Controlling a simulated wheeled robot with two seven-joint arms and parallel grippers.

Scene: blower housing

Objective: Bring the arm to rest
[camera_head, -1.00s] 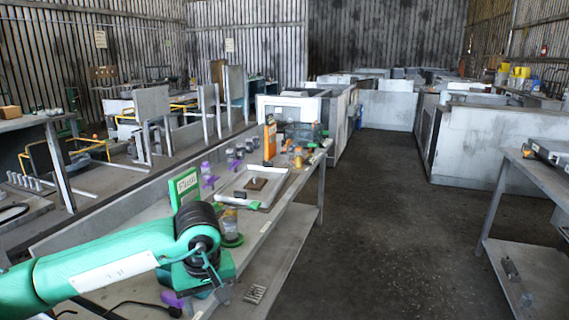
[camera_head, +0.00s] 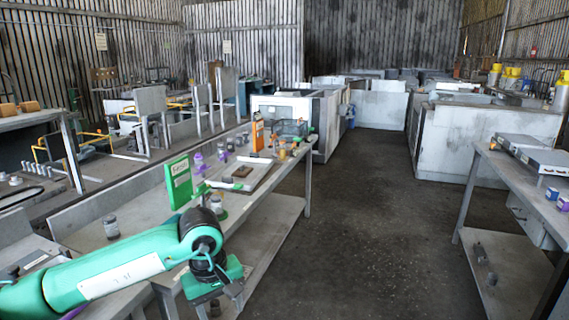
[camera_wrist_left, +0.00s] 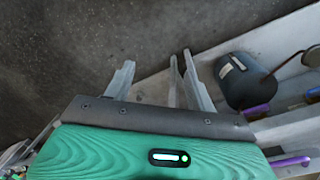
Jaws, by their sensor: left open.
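My left arm, green with a black wrist, reaches in from the lower left of the head view. My left gripper (camera_head: 222,304) hangs low beside the front edge of the long workbench (camera_head: 134,212). In the left wrist view my left gripper (camera_wrist_left: 155,78) has its fingers apart, with nothing held between them. The dark floor and a grey bench edge lie beyond the fingers. My right gripper is in neither view.
A green sign (camera_head: 179,182), a tray (camera_head: 262,176) and small jars stand on the workbench. A dark cylinder (camera_wrist_left: 245,80) lies near the fingers in the left wrist view. Another table (camera_head: 520,175) stands at the right. The floor aisle (camera_head: 365,200) between is clear.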

